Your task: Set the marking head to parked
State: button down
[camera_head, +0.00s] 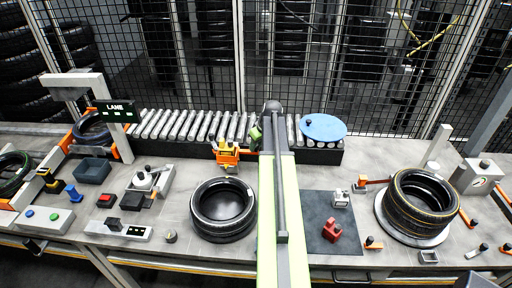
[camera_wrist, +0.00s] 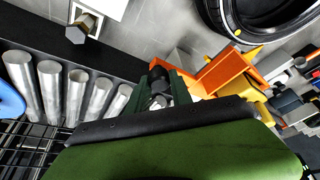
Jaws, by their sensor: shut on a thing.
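The orange and yellow marking head (camera_head: 228,155) stands at the front edge of the roller conveyor, left of my arm. It also shows in the wrist view (camera_wrist: 228,72), just right of my fingers. My gripper (camera_head: 256,136) is at the right side of the marking head, low over the conveyor edge. In the wrist view my dark green fingers (camera_wrist: 162,82) are shut on a small dark knob (camera_wrist: 157,74). The knob is next to the orange part; its joint to the marking head is hidden.
The roller conveyor (camera_head: 185,124) runs behind, with a blue disc (camera_head: 323,127) at its right end. A tyre (camera_head: 222,208) lies in front of the marking head. Stacked tyres (camera_head: 420,203) are at the right. A dark mat (camera_head: 318,237) holds a red block (camera_head: 331,230).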

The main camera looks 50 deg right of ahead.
jog(key=c, duration=1.1)
grip_release()
jog(key=shift+w+d, duration=0.15)
jog(key=shift+d, duration=0.1)
jog(key=shift+c, duration=0.2)
jog(key=p+v, duration=1.6)
jog(key=v, duration=0.1)
jog(key=shift+s+a+r, duration=0.15)
jog(key=shift+s, duration=0.05)
